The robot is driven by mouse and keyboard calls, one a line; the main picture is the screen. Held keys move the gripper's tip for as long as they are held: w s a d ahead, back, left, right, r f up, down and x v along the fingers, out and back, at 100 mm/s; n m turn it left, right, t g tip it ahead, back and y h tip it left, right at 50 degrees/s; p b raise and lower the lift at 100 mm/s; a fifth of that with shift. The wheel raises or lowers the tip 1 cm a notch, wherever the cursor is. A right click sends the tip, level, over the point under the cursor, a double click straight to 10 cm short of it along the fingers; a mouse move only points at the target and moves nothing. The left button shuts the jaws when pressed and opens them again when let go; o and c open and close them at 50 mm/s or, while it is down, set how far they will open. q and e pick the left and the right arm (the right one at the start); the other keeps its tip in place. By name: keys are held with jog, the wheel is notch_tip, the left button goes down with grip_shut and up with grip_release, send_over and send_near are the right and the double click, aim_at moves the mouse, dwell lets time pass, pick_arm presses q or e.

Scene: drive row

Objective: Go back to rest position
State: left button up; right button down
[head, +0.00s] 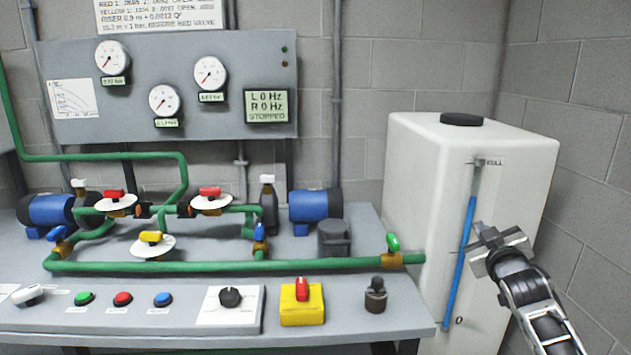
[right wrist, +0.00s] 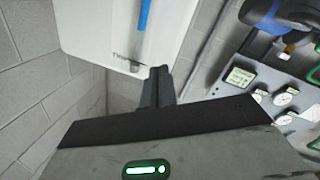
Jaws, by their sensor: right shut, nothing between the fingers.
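My right gripper (head: 487,238) is raised in front of the white tank at the right of the head view. Its fingers are shut and empty. In the right wrist view the closed fingers (right wrist: 157,88) point toward the tank and wall, with nothing between them. My left gripper is not in view.
The white tank (head: 410,180) with a blue level tube (head: 467,235) stands right of the bench (head: 190,330). The bench carries green pipes (head: 320,264), valves, a red-and-yellow switch (head: 302,305) and several buttons. A gauge panel (head: 230,115) reads STOPPED. Grey block walls close the back and right.

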jog(key=s+a+f+m+g+y, duration=0.1)
jog(key=s+a+f+g+y, duration=0.1)
jog(key=s+a+f, duration=0.55)
jog(key=s+a+f+g+y, duration=0.2)
jog(key=s+a+f, duration=0.3)
jog(key=s+f, duration=0.5)
jog(key=s+a+f+g, duration=0.1)
jog(key=s+a+f, duration=0.1)
jog(key=s, duration=0.4)
jog(key=s+a+f+g+y, duration=0.1)
jog(key=s+a+f, duration=0.1)
jog(key=s, duration=0.5)
jog(key=s+a+f+m+g, duration=0.1)
jog(key=s+a+f, duration=0.1)
jog(key=s+a, duration=0.2)
jog(key=s, duration=0.3)
jog(key=shift+s+a+f+y, duration=0.2)
jog(key=shift+a+f+y, duration=0.1)
jog(key=shift+f+y, duration=0.1)
